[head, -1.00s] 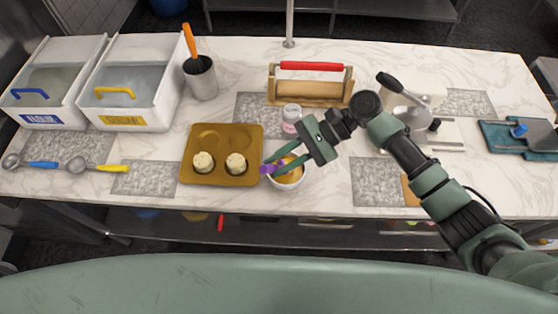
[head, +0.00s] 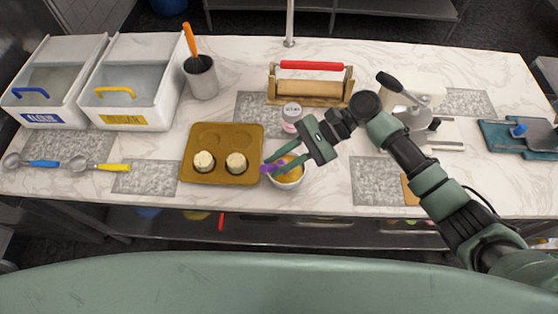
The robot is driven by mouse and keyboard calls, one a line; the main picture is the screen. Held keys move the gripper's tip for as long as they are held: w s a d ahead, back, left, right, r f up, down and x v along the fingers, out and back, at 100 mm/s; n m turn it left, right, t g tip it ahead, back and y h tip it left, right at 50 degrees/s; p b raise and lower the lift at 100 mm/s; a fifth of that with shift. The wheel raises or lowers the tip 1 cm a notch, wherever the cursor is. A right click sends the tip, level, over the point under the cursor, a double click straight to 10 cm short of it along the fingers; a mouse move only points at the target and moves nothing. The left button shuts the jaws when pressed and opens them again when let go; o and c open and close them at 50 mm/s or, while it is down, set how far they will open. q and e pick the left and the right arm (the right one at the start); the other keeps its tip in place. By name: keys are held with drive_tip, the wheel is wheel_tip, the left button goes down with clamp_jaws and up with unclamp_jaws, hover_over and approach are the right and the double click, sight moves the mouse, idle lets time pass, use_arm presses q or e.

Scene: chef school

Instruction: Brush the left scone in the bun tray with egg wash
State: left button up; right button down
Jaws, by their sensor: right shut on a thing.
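The brown bun tray (head: 222,177) lies on the marble counter. The left scone (head: 203,161) and the right scone (head: 236,162) sit in its two front hollows; the two back hollows are empty. A white bowl (head: 290,185) with yellow-orange egg wash (head: 292,176) stands just right of the tray. My right gripper (head: 277,168) is over the bowl, shut on a small purple-handled brush (head: 269,168). The brush's bristles are hidden, and I cannot tell whether they touch the egg wash. My left gripper is not in view.
A lidded jar (head: 291,115) and a rolling pin in a wooden stand (head: 308,92) are behind the bowl. Flour and sugar bins (head: 128,112), a utensil cup (head: 201,78) and measuring spoons (head: 80,165) are left. The counter front of the tray is clear.

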drive_tip(key=shift+r+p, duration=1.3)
drive_tip(key=shift+r, duration=2.2)
drive_tip(key=shift+f, duration=0.1)
